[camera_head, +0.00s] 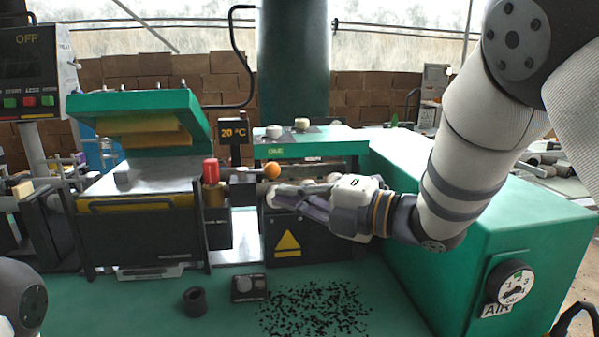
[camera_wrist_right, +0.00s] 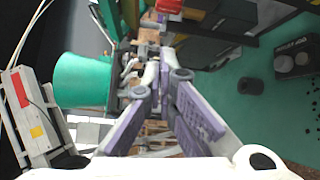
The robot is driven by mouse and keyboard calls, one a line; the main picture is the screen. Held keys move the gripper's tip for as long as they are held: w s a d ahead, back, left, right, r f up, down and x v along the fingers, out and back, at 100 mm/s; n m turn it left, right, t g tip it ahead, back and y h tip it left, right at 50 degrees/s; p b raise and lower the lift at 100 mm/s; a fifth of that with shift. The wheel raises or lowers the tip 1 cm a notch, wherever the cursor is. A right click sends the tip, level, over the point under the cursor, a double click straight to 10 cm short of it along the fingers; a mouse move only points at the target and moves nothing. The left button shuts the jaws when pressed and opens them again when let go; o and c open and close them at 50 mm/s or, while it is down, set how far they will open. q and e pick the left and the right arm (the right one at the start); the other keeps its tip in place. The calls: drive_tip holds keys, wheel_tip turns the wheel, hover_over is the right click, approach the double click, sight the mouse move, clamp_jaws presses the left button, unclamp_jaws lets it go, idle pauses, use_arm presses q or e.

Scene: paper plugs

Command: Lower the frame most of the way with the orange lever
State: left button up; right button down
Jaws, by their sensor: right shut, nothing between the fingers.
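The orange lever shows as an orange ball knob (camera_head: 272,170) at the front of the green machine labelled ONE. A green hinged frame (camera_head: 140,104) stands raised and tilted above a metal plate, left of the knob. I cannot tell how the lever links to it. My right gripper (camera_head: 273,196) is shut and empty, its purple fingers pointing left, just below the orange ball. I cannot tell whether it touches the lever. In the right wrist view its fingertips (camera_wrist_right: 160,62) meet, and the orange ball is not clearly seen. My left gripper is out of view.
A red-capped post (camera_head: 210,171) stands left of the orange knob, beside a 20 °C display (camera_head: 234,131). A black ring (camera_head: 195,301), a small dark box (camera_head: 248,288) and scattered black bits (camera_head: 315,309) lie on the green bench. A large green housing (camera_head: 470,230) is under my right arm.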

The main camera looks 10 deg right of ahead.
sight(257, 171)
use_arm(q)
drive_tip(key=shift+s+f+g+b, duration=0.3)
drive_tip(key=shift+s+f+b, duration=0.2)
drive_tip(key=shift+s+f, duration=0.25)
use_arm(e)
drive_tip(key=w+a, duration=0.4)
drive_tip(key=w, duration=0.4)
drive_tip(key=shift+w+f, duration=0.15)
drive_tip(key=shift+f, duration=0.05)
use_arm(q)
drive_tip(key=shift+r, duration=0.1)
